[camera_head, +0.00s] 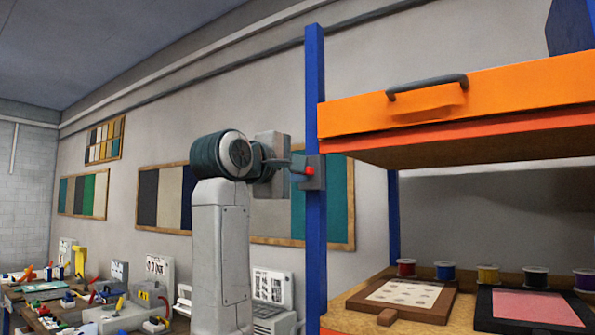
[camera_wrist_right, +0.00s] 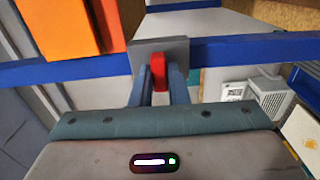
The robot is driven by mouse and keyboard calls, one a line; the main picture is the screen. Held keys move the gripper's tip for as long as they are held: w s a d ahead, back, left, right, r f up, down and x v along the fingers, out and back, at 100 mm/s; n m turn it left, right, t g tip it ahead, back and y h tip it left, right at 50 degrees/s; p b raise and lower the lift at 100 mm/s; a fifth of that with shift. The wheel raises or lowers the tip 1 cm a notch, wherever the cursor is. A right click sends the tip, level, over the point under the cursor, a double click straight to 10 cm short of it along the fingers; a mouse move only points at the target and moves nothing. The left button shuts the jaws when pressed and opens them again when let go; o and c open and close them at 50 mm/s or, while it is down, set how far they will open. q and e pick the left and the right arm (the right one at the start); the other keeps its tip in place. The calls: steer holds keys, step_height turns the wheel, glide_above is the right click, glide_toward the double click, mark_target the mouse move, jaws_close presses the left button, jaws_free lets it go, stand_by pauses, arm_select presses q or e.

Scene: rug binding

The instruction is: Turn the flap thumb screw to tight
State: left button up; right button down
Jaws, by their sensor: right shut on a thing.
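The flap thumb screw is a small red knob (camera_head: 309,171) on a grey plate (camera_head: 314,184) fixed to the blue upright post. In the right wrist view the red knob (camera_wrist_right: 159,72) stands in front of the grey plate (camera_wrist_right: 150,48). My right gripper (camera_head: 301,169) reaches it from the left. Its two fingers (camera_wrist_right: 160,86) are closed on the knob's sides and hide part of it. The orange flap (camera_head: 500,90) with a dark handle (camera_head: 428,86) is right of the post. The knob's tightness cannot be read from its look. My left gripper is not in view.
The blue post (camera_head: 316,260) stands right beside the gripper. Below the flap, a wooden shelf (camera_head: 362,318) holds thread spools (camera_head: 488,274), a framed dotted board (camera_head: 405,292) and a pink panel (camera_head: 535,306). A cluttered bench (camera_head: 18,298) is at lower left.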

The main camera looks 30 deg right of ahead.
steer(key=c, duration=1.4)
jaws_free()
steer(key=b+v, duration=0.3)
steer(key=v, duration=0.7)
steer(key=shift+s+a+b, duration=0.2)
steer(key=shift+a+b, duration=0.1)
steer(key=shift+b, duration=0.05)
steer(key=shift+f, duration=0.1)
